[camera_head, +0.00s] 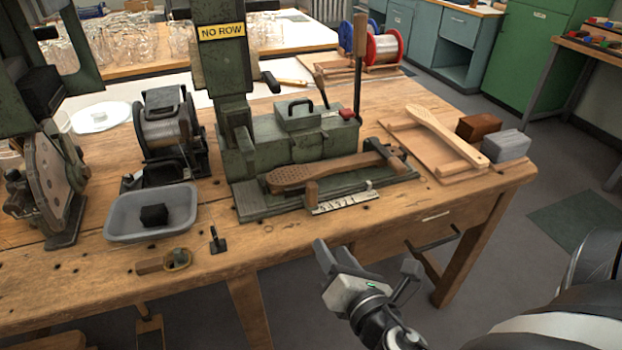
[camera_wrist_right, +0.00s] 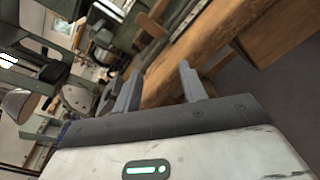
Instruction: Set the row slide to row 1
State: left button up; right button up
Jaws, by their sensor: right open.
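The green tufting machine (camera_head: 290,135) stands on the bench under a yellow sign (camera_head: 222,31) that reads "NO ROW". A brown drilled brush body (camera_head: 320,176) lies in its carriage. At the carriage's front edge is a pale ruled scale strip (camera_head: 342,203), with a small wooden block (camera_head: 312,192) at its left end and a small light piece near its right. I cannot read which row the slide is at. My right gripper (camera_head: 366,258) is open and empty, in front of the bench and apart from the scale. It also shows in the right wrist view (camera_wrist_right: 160,82). My left gripper is out of view.
A grey tray (camera_head: 122,219) with a black block stands left on the bench. A small black peg (camera_head: 217,240) stands near the front edge. A pale brush body (camera_head: 445,135) lies on a wooden board at right, beside brown and grey blocks. A drawer sits under the bench.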

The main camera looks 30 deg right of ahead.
notch_tip(320, 180, up, 3)
jog(key=d+n+t, duration=0.1)
jog(key=n, duration=0.5)
jog(key=n+h+p, duration=0.1)
jog(key=n+p, duration=0.1)
jog(key=p, duration=0.1)
send_near(314, 189)
jog(key=w, duration=0.2)
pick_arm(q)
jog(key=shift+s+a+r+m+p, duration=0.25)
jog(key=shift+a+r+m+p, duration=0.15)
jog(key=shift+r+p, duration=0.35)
pick_arm(e)
jog(key=shift+m+t, duration=0.3)
jog(key=x, duration=1.1)
jog(key=shift+d+f, duration=0.2)
jog(key=shift+f, duration=0.1)
jog(key=shift+s, duration=0.1)
jog(key=shift+c, duration=0.3)
